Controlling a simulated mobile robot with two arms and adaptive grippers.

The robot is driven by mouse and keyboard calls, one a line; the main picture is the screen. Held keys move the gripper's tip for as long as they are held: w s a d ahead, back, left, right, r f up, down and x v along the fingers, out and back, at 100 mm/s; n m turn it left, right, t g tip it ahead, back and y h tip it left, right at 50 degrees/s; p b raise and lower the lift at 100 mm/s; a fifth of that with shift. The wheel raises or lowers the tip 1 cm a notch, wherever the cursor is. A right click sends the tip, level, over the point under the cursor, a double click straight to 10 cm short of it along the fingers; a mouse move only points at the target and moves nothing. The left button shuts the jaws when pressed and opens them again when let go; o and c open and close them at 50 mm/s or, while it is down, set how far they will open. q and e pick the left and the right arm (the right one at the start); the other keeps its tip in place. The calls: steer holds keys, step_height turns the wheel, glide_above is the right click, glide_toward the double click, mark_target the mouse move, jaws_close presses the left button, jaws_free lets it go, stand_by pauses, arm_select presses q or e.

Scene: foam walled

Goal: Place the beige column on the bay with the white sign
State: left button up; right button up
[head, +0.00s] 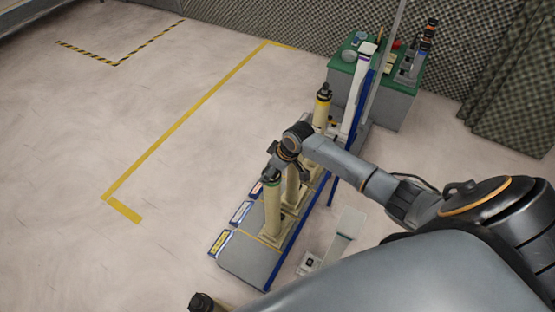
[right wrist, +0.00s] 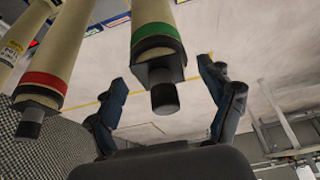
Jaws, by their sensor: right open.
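Beige columns with black knobs and coloured bands stand on a low grey platform (head: 246,262). The near one, the green-banded column (head: 272,212), also shows in the right wrist view (right wrist: 156,22). Behind it stands a red-banded column (right wrist: 62,50), and farther back a yellow-banded column (head: 322,108). My right gripper (right wrist: 162,80) is open, its fingers on either side of the green-banded column's knob. In the head view the gripper is above that column's top, partly hidden by its wrist. The white sign (head: 241,212) is on the platform's left edge. My left gripper is not identifiable.
A yellow sign (head: 220,242) is nearer and a red sign (head: 256,189) farther along the edge. The platform's near end looks bare. A green-topped table (head: 402,88) with tools stands behind. Open floor with yellow tape (head: 185,120) lies left.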

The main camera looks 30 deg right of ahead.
steer(key=v, duration=0.8)
steer(key=shift+p, duration=0.4)
